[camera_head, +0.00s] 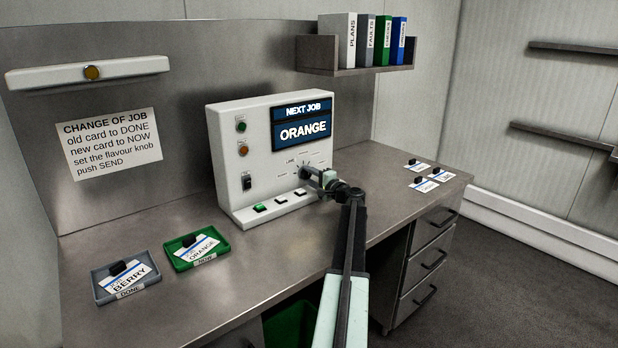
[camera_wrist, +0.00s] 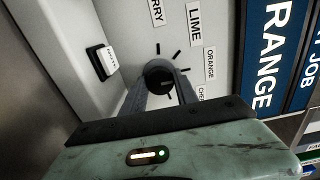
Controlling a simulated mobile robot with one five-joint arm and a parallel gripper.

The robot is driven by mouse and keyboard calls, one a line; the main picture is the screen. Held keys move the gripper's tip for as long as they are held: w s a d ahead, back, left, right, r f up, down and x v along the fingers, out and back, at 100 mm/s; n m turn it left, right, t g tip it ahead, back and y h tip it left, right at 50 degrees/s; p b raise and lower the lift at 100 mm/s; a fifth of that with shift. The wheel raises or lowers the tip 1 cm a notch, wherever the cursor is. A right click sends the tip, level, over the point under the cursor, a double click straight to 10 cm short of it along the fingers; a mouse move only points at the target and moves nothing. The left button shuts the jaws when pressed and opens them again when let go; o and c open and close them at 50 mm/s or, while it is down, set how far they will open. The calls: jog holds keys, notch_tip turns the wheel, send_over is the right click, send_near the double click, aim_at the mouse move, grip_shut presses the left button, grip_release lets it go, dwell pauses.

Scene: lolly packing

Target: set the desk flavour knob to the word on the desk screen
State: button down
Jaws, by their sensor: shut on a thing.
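The desk screen (camera_head: 302,128) reads "NEXT JOB" and "ORANGE". It shows in part in the wrist view (camera_wrist: 265,60). The flavour knob (camera_wrist: 157,76) is dark and round, on the white panel (camera_head: 228,122) below the screen. Tick marks and word labels stand around it: one ending in "RRY", LIME, the ORANGE label (camera_wrist: 210,64), and one starting with "CHE". My gripper (camera_wrist: 163,88) is shut on the knob, one finger on each side. I cannot tell which word the knob points to.
A black rocker switch (camera_wrist: 101,61) and several buttons sit on the panel. A green tray (camera_head: 224,247) holds an ORANGE card, and a grey tray (camera_head: 98,294) a BERRY card. Several cards (camera_head: 427,186) lie on the desk's right. A shelf (camera_head: 355,68) with binders hangs above.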

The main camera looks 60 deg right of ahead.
jog(key=shift+r, duration=0.1)
jog(key=c, duration=0.9)
grip_release()
jog(key=shift+w, duration=0.1)
jog(key=shift+c, duration=0.2)
jog(key=v, duration=0.8)
